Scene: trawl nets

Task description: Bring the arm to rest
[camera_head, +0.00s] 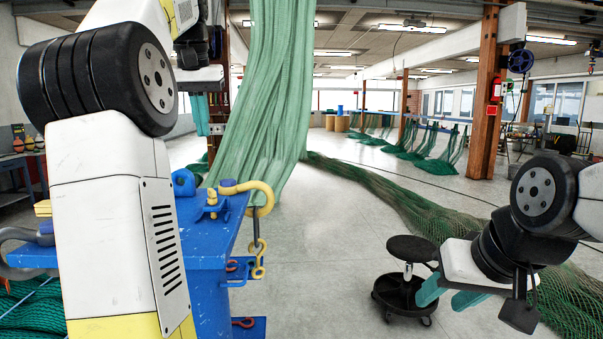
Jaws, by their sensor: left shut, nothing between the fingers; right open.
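My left arm (105,215) rises large at the left of the view and bends over near the top. My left gripper (201,122) hangs beyond it, its teal fingers pointing down and close together, shut and empty, left of the hanging green net. My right arm (545,195) comes in from the right edge. My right gripper (448,293) is at the lower right, its teal fingers apart, open and empty. It points left, near the black stool in the picture.
A blue bench (205,245) with a yellow hook (262,193) stands beside my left arm. A green net (270,95) hangs at centre. A black stool (405,290) stands on the floor. A long net (385,195) lies across the floor to the right. The middle floor is clear.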

